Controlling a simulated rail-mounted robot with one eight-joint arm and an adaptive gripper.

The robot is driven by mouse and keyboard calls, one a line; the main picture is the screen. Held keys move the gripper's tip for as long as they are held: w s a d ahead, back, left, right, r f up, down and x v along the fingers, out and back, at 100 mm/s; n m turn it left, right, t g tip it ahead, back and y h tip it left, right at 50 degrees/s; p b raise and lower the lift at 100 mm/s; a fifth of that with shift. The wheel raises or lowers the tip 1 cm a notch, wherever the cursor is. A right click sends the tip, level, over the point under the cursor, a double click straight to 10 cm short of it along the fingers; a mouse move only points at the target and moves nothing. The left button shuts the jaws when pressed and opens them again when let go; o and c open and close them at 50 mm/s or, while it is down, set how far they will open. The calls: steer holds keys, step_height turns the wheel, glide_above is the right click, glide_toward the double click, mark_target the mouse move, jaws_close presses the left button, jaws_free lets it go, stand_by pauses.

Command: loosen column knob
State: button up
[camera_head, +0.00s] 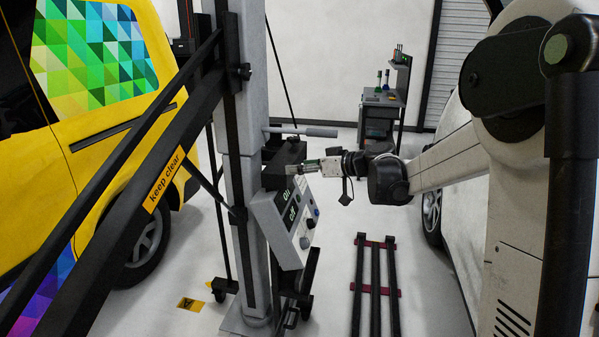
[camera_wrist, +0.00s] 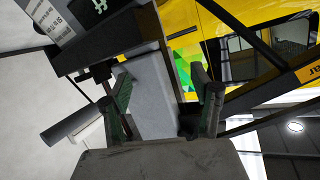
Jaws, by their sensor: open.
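My gripper (camera_head: 300,168) is well below that knob, beside the column and just above the tilted control box. In the wrist view my gripper (camera_wrist: 165,98) is open, its two green-padded fingers wide apart with nothing held between them. The grey column (camera_wrist: 152,90) shows behind the gap. A small black knob-like part (camera_wrist: 102,70) shows near the left finger; I cannot tell whether it is the same knob.
The control box (camera_head: 285,222) with lit displays and knobs hangs on the column below my gripper. A grey cylindrical handle (camera_head: 308,131) juts right above my gripper. A black diagonal boom (camera_head: 130,235) crosses the left. A yellow van (camera_head: 100,140) stands behind it.

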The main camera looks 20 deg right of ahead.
steer(key=shift+s+a, duration=0.4)
steer(key=shift+s, duration=0.2)
